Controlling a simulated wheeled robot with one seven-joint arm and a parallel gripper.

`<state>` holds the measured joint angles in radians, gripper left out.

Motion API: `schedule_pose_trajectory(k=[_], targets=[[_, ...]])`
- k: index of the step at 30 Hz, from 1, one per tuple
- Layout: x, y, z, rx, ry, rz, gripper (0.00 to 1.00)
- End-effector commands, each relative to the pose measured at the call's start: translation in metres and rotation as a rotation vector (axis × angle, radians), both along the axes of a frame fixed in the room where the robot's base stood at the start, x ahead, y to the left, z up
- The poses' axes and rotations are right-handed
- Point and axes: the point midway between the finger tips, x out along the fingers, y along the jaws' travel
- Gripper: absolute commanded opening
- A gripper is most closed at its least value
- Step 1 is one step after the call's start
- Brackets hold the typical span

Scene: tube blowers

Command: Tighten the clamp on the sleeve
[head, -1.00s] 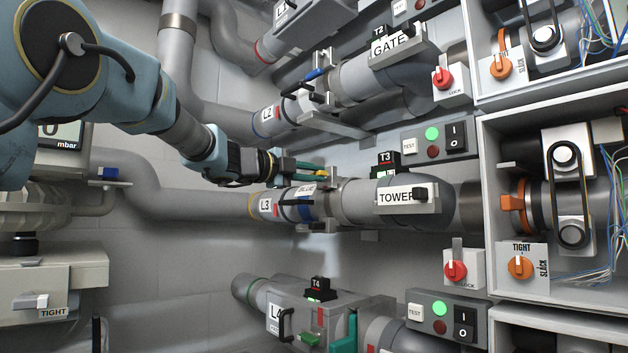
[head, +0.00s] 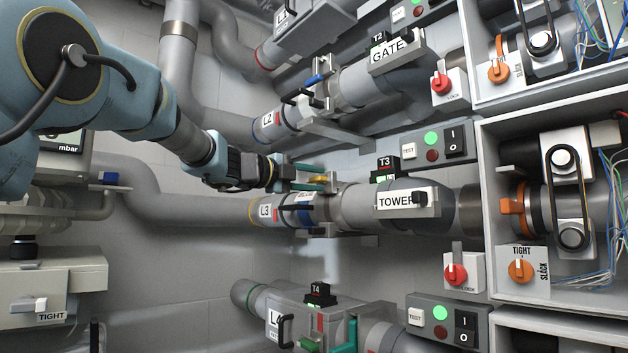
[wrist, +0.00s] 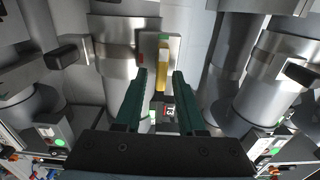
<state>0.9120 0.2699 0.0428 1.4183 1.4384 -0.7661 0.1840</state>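The L3 pipe (head: 265,211) carries a sleeve section with a blue band (head: 305,213) in the middle of the head view. A clamp with a yellow lever (head: 318,181) sits there, partly hidden by my gripper. In the wrist view the yellow lever (wrist: 162,68) points toward me from a grey plate (wrist: 148,46) with green and red marks. My gripper (head: 308,176) is at this clamp. In the wrist view its dark green fingers (wrist: 162,75) are open, with the lever's near end between or just beyond their tips. I cannot tell whether they touch it.
The TOWER pipe (head: 358,204) continues right to an open cabinet (head: 485,200) with an orange TIGHT/SLACK knob (head: 520,271). The L2 pipe (head: 270,126) runs above and the L4 pipe (head: 257,300) below. A T3 tag (head: 385,164) and a switch box (head: 455,143) stand nearby.

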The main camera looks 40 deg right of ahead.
Motion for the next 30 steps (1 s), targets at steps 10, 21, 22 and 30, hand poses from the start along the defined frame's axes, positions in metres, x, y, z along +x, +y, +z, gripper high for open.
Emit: schedule_pose_trajectory(k=[10,21,22,30], targets=[[0.0,0.002,0.001,-0.001,0.0,0.001,0.46],[0.004,0.064,-0.001,-0.002,-0.002,0.003,0.46],[0.005,0.069,-0.001,-0.001,-0.001,0.003,0.46],[0.006,0.104,-0.001,-0.001,0.001,0.001,0.46]])
